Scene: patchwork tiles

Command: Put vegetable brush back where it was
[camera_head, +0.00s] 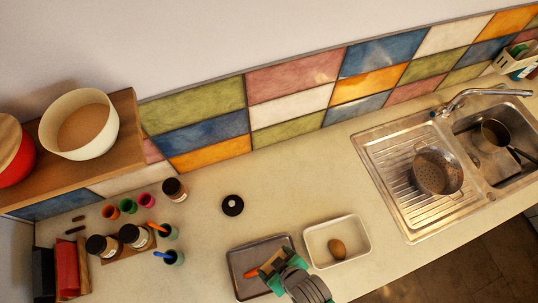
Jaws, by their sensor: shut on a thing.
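My gripper (275,268), with green fingers, is shut over the grey tray (238,285) at the lower middle. It is shut on a small brownish thing, most likely the vegetable brush (268,262), which is mostly hidden by the fingers. An orange piece (251,273) shows just left of the fingers, over the tray; I cannot tell if it is part of the held thing or a separate item. A white tray (364,236) stands to the right with a brown, potato-like oval (337,248) in it.
A black ring-shaped thing (232,205) lies on the counter behind the grey tray. Several jars and coloured cups (146,200) stand at the left, below a shelf with a cream bowl (79,124). A sink (400,205) with a colander (438,170) is at the right.

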